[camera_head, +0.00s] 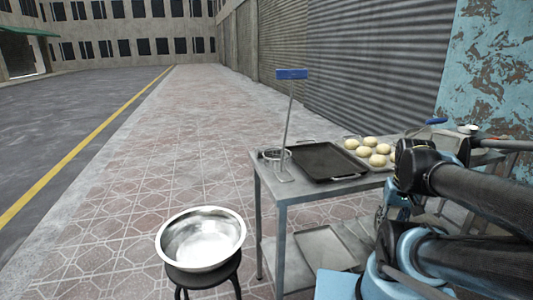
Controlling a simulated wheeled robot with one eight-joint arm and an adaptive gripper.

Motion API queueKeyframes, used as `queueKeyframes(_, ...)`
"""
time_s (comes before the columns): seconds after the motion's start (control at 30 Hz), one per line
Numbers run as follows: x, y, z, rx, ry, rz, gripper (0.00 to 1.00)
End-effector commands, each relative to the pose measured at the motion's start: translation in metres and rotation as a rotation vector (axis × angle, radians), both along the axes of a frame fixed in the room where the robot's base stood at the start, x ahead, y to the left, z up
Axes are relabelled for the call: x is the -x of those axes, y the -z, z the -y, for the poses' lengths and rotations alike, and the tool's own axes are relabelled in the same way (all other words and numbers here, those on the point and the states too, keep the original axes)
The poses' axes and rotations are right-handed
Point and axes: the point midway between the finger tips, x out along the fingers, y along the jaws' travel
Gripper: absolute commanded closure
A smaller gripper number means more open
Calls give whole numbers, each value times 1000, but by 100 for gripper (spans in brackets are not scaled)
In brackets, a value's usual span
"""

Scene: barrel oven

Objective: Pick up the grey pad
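I cannot make out a grey pad for certain. A flat grey rectangular piece (325,248) lies on the lower shelf of the metal table; I cannot tell whether it is a pad or a tray. My arm, black and light blue, fills the lower right and hides the right part of the table. I can make out no gripper fingers.
The metal table (270,192) carries a dark tray (325,162), a tray of several dough balls (377,160), a round container and a tall blue-topped tool (291,75). A steel bowl (201,238) sits on a black stool. The pavement to the left is clear.

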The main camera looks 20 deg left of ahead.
Motion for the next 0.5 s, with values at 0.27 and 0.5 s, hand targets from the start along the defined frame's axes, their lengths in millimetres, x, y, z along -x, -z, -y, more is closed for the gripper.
queueKeyframes(0.27, 1, -16, -4, -3, -46, 8, 33)
queueKeyframes(0.5, -43, -71, -36, -16, -294, -14, 33)
